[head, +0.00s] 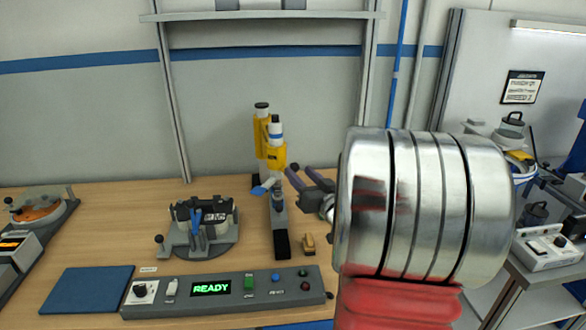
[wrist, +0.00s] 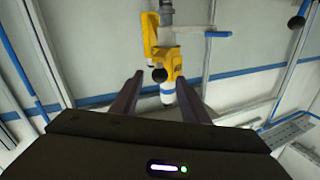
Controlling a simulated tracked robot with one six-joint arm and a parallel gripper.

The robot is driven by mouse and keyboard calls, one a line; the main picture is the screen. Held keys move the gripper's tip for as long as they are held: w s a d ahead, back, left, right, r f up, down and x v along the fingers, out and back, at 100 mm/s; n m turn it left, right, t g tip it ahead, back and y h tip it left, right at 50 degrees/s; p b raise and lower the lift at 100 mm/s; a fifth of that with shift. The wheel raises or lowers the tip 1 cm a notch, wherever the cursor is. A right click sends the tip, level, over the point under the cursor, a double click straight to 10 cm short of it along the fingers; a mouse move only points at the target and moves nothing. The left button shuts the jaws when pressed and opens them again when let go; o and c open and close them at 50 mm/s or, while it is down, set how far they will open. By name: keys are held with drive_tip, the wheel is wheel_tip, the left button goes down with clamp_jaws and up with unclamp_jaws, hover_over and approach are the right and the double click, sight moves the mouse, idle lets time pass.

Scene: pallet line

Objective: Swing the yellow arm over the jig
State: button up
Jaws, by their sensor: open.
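The yellow arm (head: 272,152) stands upright on a grey post with a dark base, right of the jig. It has a dark cap, a white and blue part, and a blue tip low on its left side. The jig (head: 203,226) is a round grey fixture with dark blocks and a blue piece on it. My gripper (head: 289,171) is open, its dark fingers just right of the yellow arm. In the wrist view the yellow arm (wrist: 172,62) shows beyond and between the open fingers (wrist: 160,88). I cannot tell whether they touch it.
A control panel (head: 226,291) with a green READY display lies in front of the jig. A blue mat (head: 86,290) lies at the left front. A small yellow-brown block (head: 308,244) sits right of the post. Bare table lies left of the jig.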

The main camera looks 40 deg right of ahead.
sight(296, 170)
drive_tip(key=x, duration=0.5)
drive_tip(key=shift+c, duration=0.3)
drive_tip(key=shift+s, duration=0.1)
clamp_jaws()
drive_tip(key=shift+a, duration=0.2)
drive_tip(key=shift+d, duration=0.1)
